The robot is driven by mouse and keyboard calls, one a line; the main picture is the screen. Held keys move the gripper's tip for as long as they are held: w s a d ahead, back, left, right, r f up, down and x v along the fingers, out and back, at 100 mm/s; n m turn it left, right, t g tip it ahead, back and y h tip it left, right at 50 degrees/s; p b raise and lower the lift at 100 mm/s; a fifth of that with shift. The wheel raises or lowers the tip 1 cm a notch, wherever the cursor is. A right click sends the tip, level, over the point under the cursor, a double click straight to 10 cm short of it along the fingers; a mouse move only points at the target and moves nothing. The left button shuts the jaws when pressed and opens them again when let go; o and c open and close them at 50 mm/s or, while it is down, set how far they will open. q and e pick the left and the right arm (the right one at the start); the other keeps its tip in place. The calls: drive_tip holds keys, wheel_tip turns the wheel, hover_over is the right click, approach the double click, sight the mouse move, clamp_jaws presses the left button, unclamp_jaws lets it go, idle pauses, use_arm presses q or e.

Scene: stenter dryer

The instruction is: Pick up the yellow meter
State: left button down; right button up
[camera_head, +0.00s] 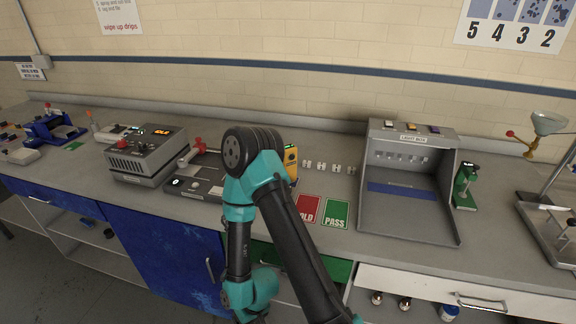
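The yellow meter (291,161) stands on the grey bench near the middle, just right of the elbow of one of my arms. Its left part is hidden behind that arm; a dark patch shows on its upper face. The arm rises from the bottom edge, right of centre, bends at the elbow in front of the meter and comes down again to a wrist low in the picture. No gripper fingers can be made out at that wrist. No other arm shows. I see nothing touching the meter.
Right of the meter lie small white pieces (322,167), a red card (307,208) and a green PASS card (336,213). A grey light box (412,180) stands farther right. Left are a grey control box (146,157) and a flat grey unit with a red-handled lever (198,146).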

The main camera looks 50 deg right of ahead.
use_arm(q)
drive_tip(key=c, duration=1.9)
unclamp_jaws()
drive_tip(key=o, duration=1.7)
drive_tip(key=shift+c, duration=0.2)
